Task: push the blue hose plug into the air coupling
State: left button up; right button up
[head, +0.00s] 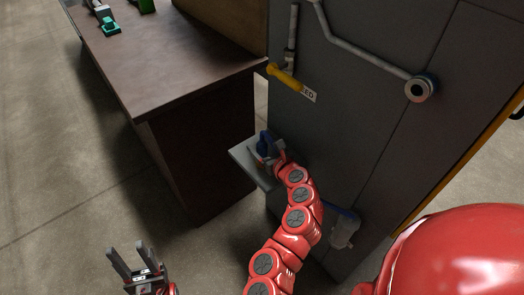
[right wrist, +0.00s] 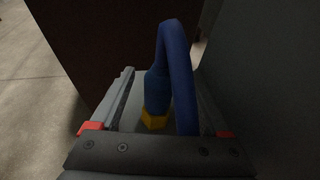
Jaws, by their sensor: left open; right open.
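The blue hose plug (head: 264,141) is on a small grey shelf (head: 243,158) beside the grey cabinet. In the right wrist view the blue hose (right wrist: 176,62) bends over in a loop, with a yellow collar (right wrist: 153,121) at its lower end. My right gripper (head: 262,148) is at the shelf, open, its fingers around the plug without a visible grip; the hose partly hides the right finger. The round metal air coupling (head: 420,88) is at the end of a pipe on the cabinet front, up and right of the plug. My left gripper (head: 137,262) is open and empty at the lower left.
A yellow lever (head: 285,77) and a partly readable label hang on the cabinet left of the coupling. A blue and clear item (head: 343,228) is low on the cabinet. A brown bench (head: 160,60) stands left of the shelf. Open floor lies at the left.

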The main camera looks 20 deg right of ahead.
jog(key=shift+x, duration=1.85)
grip_shut()
